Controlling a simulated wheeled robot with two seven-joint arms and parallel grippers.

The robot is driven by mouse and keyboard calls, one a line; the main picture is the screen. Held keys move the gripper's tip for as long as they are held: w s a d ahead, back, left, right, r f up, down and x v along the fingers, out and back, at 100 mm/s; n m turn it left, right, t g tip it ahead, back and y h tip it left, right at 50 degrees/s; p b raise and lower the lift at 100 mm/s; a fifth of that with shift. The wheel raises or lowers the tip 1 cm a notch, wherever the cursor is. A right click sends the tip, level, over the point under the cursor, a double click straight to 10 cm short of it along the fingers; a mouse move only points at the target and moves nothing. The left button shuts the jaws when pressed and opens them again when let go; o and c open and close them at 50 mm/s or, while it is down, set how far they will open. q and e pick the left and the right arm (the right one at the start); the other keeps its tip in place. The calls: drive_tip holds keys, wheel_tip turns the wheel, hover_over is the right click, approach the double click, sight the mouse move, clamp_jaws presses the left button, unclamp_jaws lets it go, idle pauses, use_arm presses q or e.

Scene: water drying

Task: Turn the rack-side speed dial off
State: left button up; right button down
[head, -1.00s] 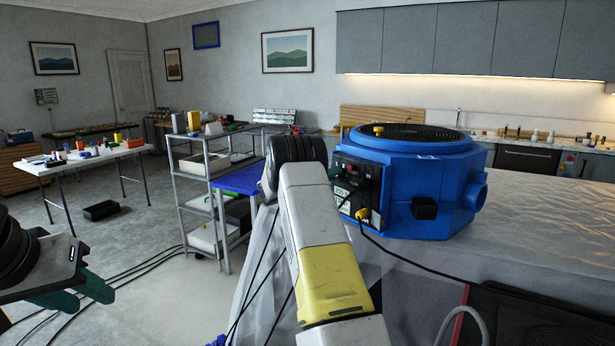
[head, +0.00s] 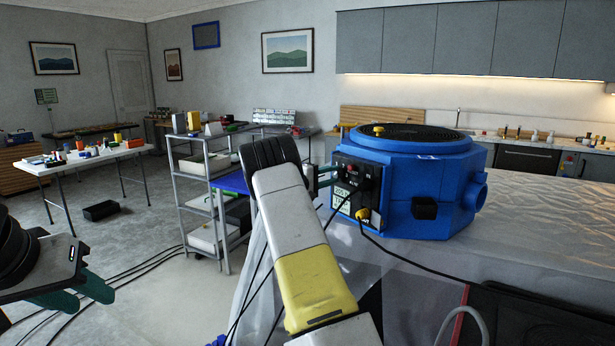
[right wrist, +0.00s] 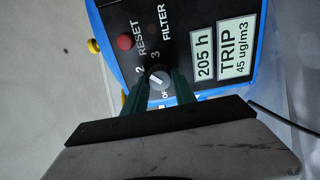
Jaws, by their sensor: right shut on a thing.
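The blue round machine (head: 430,190) stands on the covered table, with a black control panel on its left side. In the right wrist view the panel's small grey dial (right wrist: 158,81) carries a white pointer bar, with the marks 2, 3 and a partly hidden "OF" around it. My right gripper (right wrist: 158,88) has its green fingers on either side of the dial, shut on it. In the head view this gripper (head: 325,174) reaches the panel from the left, and the dial is hidden there. My left gripper (head: 78,293) is open and empty at the lower left.
A red reset button (right wrist: 124,42) and white labels (right wrist: 233,50) sit near the dial. A grey shelf cart (head: 200,195) stands behind my right arm.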

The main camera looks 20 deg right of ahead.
drive_tip(key=n, duration=0.7)
drive_tip(key=shift+a, duration=0.1)
drive_tip(key=n, duration=0.6)
drive_tip(key=shift+n, duration=0.4)
drive_tip(key=n, duration=1.2)
drive_tip(key=shift+n, duration=0.4)
drive_tip(key=shift+f+n, duration=0.1)
drive_tip(key=shift+n, duration=0.2)
drive_tip(key=c, duration=1)
unclamp_jaws()
drive_tip(key=v, duration=0.7)
drive_tip(key=shift+a, duration=0.35)
